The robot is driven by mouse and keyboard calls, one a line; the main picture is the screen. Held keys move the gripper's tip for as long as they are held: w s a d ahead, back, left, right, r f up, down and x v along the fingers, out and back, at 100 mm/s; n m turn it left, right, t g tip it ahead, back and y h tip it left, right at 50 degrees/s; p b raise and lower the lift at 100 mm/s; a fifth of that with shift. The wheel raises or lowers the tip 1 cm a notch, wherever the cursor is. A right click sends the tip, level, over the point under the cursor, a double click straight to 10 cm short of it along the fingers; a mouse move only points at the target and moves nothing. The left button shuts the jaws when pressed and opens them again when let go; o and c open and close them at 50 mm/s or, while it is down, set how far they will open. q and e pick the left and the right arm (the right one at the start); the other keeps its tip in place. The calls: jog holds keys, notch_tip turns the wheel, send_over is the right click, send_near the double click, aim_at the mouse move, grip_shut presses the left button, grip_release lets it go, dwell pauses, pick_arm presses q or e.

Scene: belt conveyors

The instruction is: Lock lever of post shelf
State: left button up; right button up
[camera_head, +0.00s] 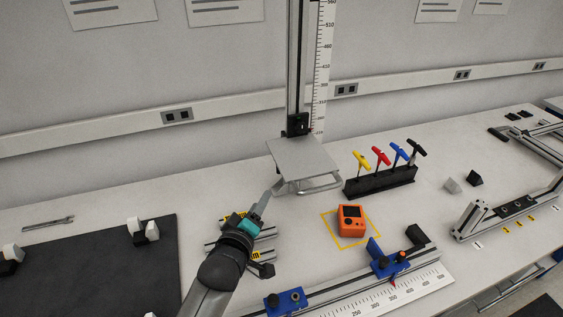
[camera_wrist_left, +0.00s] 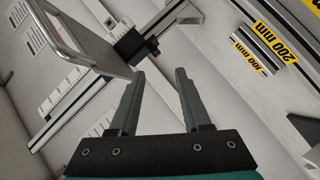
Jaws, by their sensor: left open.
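The post shelf is a grey plate (camera_head: 304,157) on a vertical metal post (camera_head: 295,60) with a scale beside it. A black clamp block (camera_head: 297,124) sits on the post just above the plate; I cannot make out the lever on it clearly. In the left wrist view the plate (camera_wrist_left: 78,38) shows at upper left and the black clamp (camera_wrist_left: 130,43) lies beyond the fingertips. My left gripper (camera_head: 265,198) is at the front left of the shelf, below plate level, apart from it. In the wrist view its fingers (camera_wrist_left: 160,75) are open with nothing between them. My right gripper is not seen.
Right of the shelf stands a black rack (camera_head: 380,181) of coloured T-handle tools. An orange device (camera_head: 351,220) sits in a yellow square. A ruler rail with blue stops (camera_head: 286,302) lies in front. Labelled metal bars (camera_wrist_left: 262,50) lie under my left arm. A dark mat (camera_head: 90,260) lies left.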

pick_arm(q)
jog(key=shift+d+r+b+x, duration=0.15)
jog(key=shift+b+x, duration=0.55)
jog(key=shift+x, duration=1.9)
jog(key=shift+r+b+x, duration=0.25)
jog(key=shift+b+x, duration=0.45)
jog(key=shift+x, duration=1.9)
jog(key=shift+d+r+b+x, duration=0.15)
jog(key=shift+b+x, duration=0.55)
jog(key=shift+x, duration=1.9)
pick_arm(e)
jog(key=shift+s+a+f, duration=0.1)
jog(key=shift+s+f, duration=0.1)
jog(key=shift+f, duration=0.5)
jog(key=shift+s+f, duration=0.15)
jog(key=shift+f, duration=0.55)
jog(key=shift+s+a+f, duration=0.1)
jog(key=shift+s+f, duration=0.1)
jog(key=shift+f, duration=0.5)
pick_arm(q)
jog(key=shift+w+a, duration=0.1)
grip_shut()
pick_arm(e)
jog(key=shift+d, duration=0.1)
